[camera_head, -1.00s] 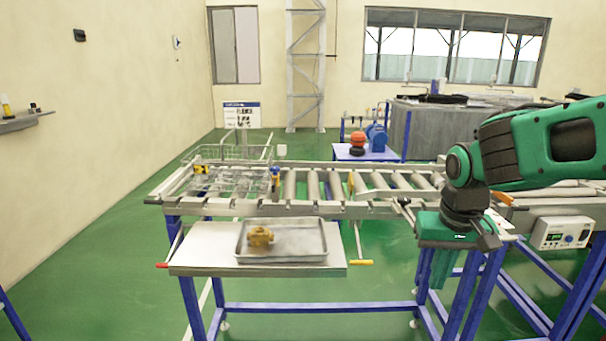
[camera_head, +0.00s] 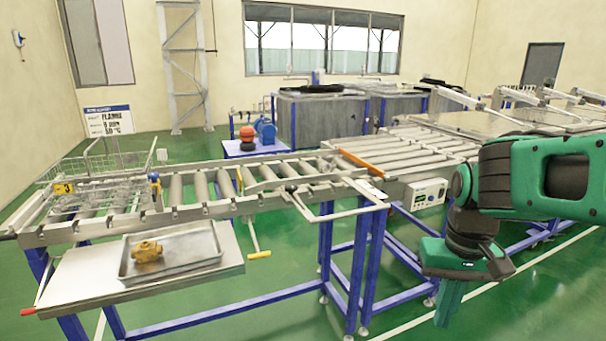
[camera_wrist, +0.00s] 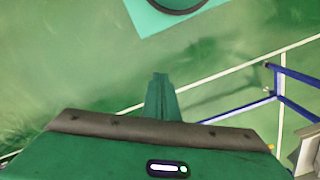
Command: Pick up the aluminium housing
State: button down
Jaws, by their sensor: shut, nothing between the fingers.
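I cannot make out a clear aluminium housing. A yellow, brass-coloured part (camera_head: 147,251) lies in a shallow metal tray (camera_head: 208,258) on the side shelf at the lower left of the head view. A wire basket (camera_head: 100,165) on the roller conveyor holds greyish contents too small to identify. My gripper (camera_head: 446,318) hangs at the right of the head view, fingers down, shut and empty, well apart from the tray and basket. In the wrist view its closed fingers (camera_wrist: 160,85) are over bare green floor.
The roller conveyor (camera_head: 225,190) runs from the left to a larger roller table (camera_head: 445,138) at the back right. A metal bar frame (camera_head: 345,213) juts forward from the conveyor, left of my gripper. Open green floor (camera_head: 400,285) lies around my gripper.

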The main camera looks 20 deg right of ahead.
aim_at(331, 168)
jog(key=k, duration=1.3)
jog(key=z, duration=0.35)
jog(key=i, duration=0.65)
jog(key=z, duration=0.75)
jog(key=i, duration=2.95)
jog(key=u, duration=0.5)
